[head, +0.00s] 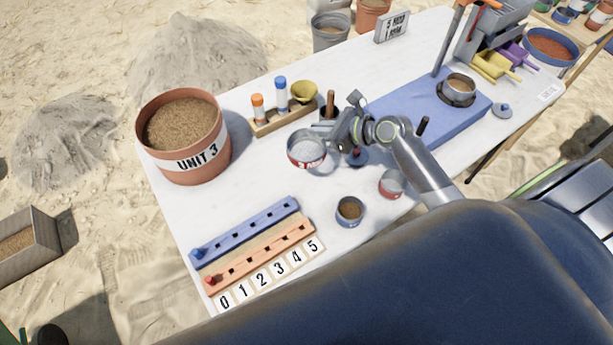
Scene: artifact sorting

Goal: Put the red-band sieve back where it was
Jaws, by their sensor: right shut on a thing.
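The red-band sieve (306,151) is a round metal ring with a pale mesh and a red-and-white band low on its side. It is at the middle of the white table, and I cannot tell whether it touches the top. My right gripper (338,141) comes in from the right and is shut on the sieve's right side. Its fingertips are partly hidden against the rim. My left gripper is not in view.
A UNIT 3 bucket (184,140) stands at the left. A wooden rack (275,122) with capped tubes is behind the sieve. A brown-filled cup (349,211), a red-banded cup (391,184) and peg rails (245,232) are nearer.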

